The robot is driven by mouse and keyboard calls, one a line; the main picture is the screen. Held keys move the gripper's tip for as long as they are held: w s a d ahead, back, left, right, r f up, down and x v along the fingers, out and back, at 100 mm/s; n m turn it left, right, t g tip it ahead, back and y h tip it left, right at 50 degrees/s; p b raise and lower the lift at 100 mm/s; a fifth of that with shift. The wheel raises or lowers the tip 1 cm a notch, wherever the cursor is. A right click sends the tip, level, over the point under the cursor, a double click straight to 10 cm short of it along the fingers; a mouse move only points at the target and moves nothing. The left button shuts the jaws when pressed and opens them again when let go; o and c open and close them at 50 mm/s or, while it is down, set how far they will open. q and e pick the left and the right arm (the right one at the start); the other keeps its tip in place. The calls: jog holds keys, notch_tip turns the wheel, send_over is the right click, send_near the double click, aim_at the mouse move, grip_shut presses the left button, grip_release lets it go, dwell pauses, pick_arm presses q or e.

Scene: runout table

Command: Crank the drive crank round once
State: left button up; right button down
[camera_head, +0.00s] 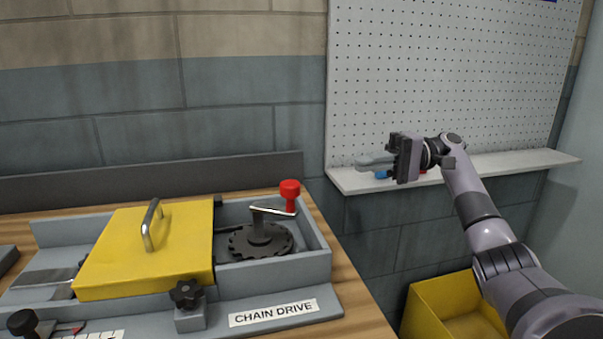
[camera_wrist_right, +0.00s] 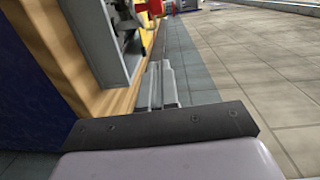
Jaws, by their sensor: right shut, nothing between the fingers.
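The drive crank (camera_head: 272,211) stands on a dark toothed sprocket (camera_head: 260,241) in the open right part of the grey chain drive box (camera_head: 318,262). Its silver arm ends in a red knob (camera_head: 290,190) at the right. My right gripper (camera_head: 394,158) is up to the right of the box, in front of the pegboard shelf, apart from the crank. In the right wrist view its fingers (camera_wrist_right: 158,88) are shut with nothing between them. A red part at the top of that view (camera_wrist_right: 147,3) looks like the knob. My left gripper is not in view.
A yellow cover (camera_head: 180,250) with a handle closes the box's left part, and a black clamp knob (camera_head: 187,293) stands in front. A white shelf (camera_head: 500,165) holds a few small items behind my gripper. A yellow bin (camera_head: 430,308) stands below.

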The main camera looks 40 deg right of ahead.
pick_arm(q)
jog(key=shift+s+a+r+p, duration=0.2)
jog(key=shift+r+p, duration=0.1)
jog(key=shift+p, duration=0.45)
pick_arm(e)
jog(key=shift+w+a, duration=0.45)
jog(key=shift+a, duration=1.7)
jog(key=shift+w+a, duration=0.4)
jog(key=shift+a, duration=1.7)
jog(key=shift+w+a, duration=0.45)
jog(key=shift+a, duration=1.7)
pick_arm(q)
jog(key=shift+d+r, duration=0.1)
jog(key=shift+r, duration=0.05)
